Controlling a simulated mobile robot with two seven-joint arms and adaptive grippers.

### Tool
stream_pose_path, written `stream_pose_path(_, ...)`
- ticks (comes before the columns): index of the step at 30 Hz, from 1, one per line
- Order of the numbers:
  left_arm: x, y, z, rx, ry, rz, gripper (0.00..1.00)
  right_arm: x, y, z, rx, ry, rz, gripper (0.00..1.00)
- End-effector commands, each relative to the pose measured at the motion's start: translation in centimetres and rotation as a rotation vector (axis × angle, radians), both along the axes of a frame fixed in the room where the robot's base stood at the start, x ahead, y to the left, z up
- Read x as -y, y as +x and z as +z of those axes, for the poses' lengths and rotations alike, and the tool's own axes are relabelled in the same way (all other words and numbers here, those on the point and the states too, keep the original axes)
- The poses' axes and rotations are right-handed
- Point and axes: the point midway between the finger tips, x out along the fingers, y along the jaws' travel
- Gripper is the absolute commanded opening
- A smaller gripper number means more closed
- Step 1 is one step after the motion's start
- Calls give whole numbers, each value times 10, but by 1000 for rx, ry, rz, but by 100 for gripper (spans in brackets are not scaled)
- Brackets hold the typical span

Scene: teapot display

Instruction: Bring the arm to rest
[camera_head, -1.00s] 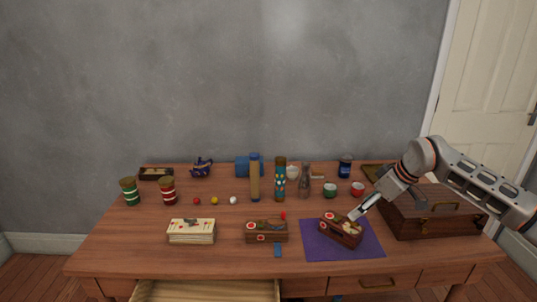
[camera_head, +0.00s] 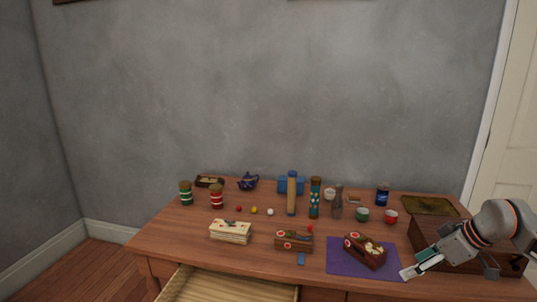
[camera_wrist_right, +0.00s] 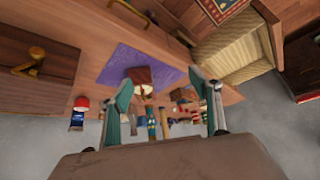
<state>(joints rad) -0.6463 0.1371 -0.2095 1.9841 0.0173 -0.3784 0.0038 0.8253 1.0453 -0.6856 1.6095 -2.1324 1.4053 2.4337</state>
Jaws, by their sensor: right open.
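My right gripper (camera_head: 418,268) is at the lower right of the head view, above the table's front right, beside the purple mat and in front of the brown wooden case. In the right wrist view its two teal-lined fingers (camera_wrist_right: 165,105) stand wide apart with nothing gripped between them. A brown box with pale contents (camera_head: 366,251) sits on the purple mat (camera_head: 345,267), apart from the fingers. The mat also shows in the right wrist view (camera_wrist_right: 115,65). My left gripper is not in view.
The brown wooden case (camera_head: 425,232) stands at the table's right. A cream box (camera_head: 231,232) and another brown box (camera_head: 294,240) are nearer the front. An open drawer (camera_head: 230,287) juts out at the front.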

Motion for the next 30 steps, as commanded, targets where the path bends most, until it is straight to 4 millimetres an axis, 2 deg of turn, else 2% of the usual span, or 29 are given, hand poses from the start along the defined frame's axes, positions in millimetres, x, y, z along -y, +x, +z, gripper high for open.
stream_pose_path(1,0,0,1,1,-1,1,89,-26,-5,-12,16,37,73,63)
stream_pose_path(5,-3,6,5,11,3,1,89,-93,-19,-30,101,151,260,63)
stream_pose_path(8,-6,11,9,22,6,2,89,-154,-37,-40,209,275,396,63)
stream_pose_path(9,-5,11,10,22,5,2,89,-179,-45,-42,269,336,442,63)
stream_pose_path(12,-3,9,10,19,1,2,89,-232,-66,-39,436,477,498,63)
stream_pose_path(15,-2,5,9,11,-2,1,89,-265,-80,-34,603,581,465,63)
stream_pose_path(19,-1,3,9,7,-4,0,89,-280,-93,-34,781,640,321,63)
stream_pose_path(23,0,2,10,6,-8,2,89,-271,-103,-54,877,599,108,63)
stream_pose_path(26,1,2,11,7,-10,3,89,-255,-118,-86,876,507,-58,63)
stream_pose_path(29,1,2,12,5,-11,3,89,-237,-144,-131,809,384,-200,63)
stream_pose_path(30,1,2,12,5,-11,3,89,-229,-159,-151,764,330,-244,63)
